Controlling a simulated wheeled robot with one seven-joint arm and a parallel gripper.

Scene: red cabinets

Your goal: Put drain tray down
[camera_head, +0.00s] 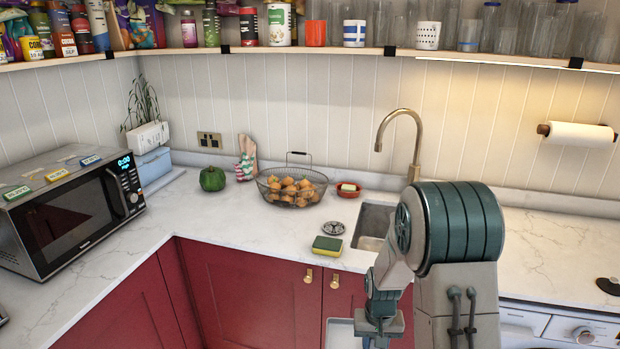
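A pale grey tray (342,334), which looks like the drain tray, shows at the bottom edge of the head view, in front of the red cabinet doors and below the counter. Its lower part is cut off by the frame. My gripper (380,330) is at the tray's right side, pointing down, and appears to be shut on its edge; the fingertips are partly hidden. The sink (373,226) is in the counter behind my arm, which covers its right part.
A sponge (327,246), a round metal strainer (333,228), a red soap dish (348,190) and a wire basket (290,187) stand left of the sink. A microwave (70,208) is at far left. The counter (215,240) has free room between microwave and sponge, and more (550,250) at right.

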